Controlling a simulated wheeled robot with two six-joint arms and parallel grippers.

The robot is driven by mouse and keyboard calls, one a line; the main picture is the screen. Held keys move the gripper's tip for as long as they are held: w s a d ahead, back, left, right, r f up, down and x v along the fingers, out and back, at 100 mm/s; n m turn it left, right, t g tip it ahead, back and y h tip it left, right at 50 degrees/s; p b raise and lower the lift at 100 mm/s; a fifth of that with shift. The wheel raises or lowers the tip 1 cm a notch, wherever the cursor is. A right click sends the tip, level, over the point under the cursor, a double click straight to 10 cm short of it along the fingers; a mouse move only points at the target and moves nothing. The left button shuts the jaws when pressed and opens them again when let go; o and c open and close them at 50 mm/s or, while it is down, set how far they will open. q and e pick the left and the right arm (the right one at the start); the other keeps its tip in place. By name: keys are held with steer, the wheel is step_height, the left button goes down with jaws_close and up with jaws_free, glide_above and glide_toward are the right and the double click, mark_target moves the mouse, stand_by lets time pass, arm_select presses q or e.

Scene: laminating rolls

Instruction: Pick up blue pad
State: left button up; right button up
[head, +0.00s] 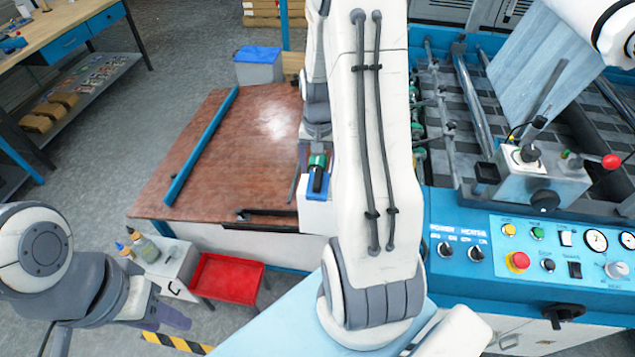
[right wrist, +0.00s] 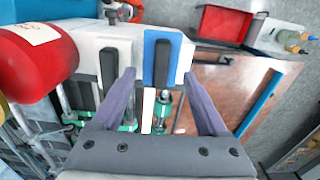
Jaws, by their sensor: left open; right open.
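The blue pad (right wrist: 176,48) has a black handle and lies on a white surface in the right wrist view. It also shows in the head view (head: 325,187), just left of my right arm. My right gripper (right wrist: 159,76) is open and empty, with one finger on each side of the pad's near end in the picture. I cannot tell whether the fingers touch it. My left gripper (head: 168,317) is at the lower left, away from the pad, with its fingers partly hidden by my arm.
A white block with a black handle (right wrist: 108,70) sits beside the pad. A red cylinder (right wrist: 35,55) is at the left. A brown table (head: 225,150) with a blue bar (head: 200,147), a red tray (head: 228,278) and a control panel (head: 500,258) stand around.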

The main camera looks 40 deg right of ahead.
mark_target(318, 177)
steer(key=f, duration=0.1)
steer(key=f+p, duration=0.1)
steer(key=f, duration=0.1)
steer(key=shift+s+a+f, duration=0.15)
steer(key=shift+a+f, duration=0.05)
steer(key=shift+f, duration=0.7)
steer(key=c, duration=1)
steer(key=shift+r, duration=0.15)
step_height(318, 177, up, 10)
steer(key=shift+f+b, duration=0.1)
steer(key=shift+b, duration=0.6)
